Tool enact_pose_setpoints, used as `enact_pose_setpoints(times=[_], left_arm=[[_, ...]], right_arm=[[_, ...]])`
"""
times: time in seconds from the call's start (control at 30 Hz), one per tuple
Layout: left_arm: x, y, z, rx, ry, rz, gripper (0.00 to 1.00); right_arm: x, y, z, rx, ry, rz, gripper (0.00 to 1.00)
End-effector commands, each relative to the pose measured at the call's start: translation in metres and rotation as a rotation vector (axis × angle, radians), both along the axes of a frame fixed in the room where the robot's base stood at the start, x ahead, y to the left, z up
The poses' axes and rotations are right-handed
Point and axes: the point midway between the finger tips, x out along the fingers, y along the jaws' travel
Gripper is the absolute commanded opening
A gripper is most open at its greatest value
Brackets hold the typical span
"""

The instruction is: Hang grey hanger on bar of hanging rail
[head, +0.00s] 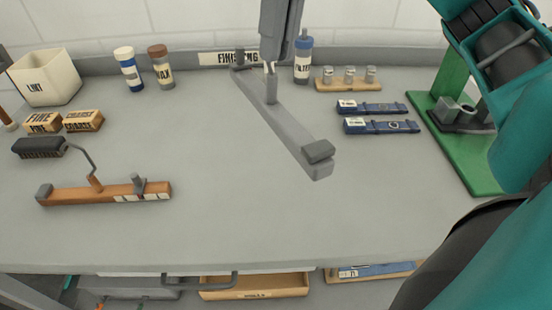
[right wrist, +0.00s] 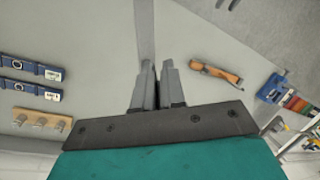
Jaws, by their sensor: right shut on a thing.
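The grey hanger (head: 290,135) is a long grey bar with a raised block at its near end. It slants over the middle of the table, from back left to front right. My right gripper (head: 271,66) comes down from the top and is shut on the hanger's upper part near its middle. In the right wrist view the two fingers (right wrist: 157,82) are close together, with the grey bar (right wrist: 145,30) running up beyond them. What lies between the fingertips is hard to see. I cannot make out the hanging rail or its bar. My left gripper is out of view.
A wooden hanger (head: 108,193) lies at the left front of the table. Blue straps (head: 385,126) and a green stand (head: 468,160) are at right. The front middle is clear.

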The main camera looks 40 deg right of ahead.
Motion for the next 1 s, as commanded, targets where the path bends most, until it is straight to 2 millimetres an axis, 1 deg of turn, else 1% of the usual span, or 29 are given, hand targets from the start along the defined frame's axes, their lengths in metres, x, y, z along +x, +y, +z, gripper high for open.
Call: enact_pose_setpoints(times=[0.03,0.27,0.3,0.4,0.6,0.7,0.93,1.0], left_arm=[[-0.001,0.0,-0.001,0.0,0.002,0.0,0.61],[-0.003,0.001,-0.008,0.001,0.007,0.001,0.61],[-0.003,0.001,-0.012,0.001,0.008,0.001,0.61],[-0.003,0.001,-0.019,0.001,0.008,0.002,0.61],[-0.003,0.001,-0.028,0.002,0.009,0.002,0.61],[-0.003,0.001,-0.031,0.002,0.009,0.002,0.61],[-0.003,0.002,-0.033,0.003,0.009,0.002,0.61],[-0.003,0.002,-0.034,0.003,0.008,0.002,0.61]], right_arm=[[0.0,0.0,-0.008,0.002,0.006,0.002,0.0],[-0.001,0.0,-0.05,0.003,0.006,0.0,0.0],[-0.001,0.0,-0.06,0.002,0.006,0.0,0.0],[-0.001,0.0,-0.083,0.003,0.006,0.001,0.0],[-0.001,0.0,-0.124,0.003,0.006,0.001,0.0],[-0.001,0.0,-0.139,0.003,0.003,-0.001,0.0],[-0.001,0.0,-0.157,0.002,0.001,0.0,0.0],[-0.001,0.0,-0.167,0.002,0.004,0.0,0.0]])
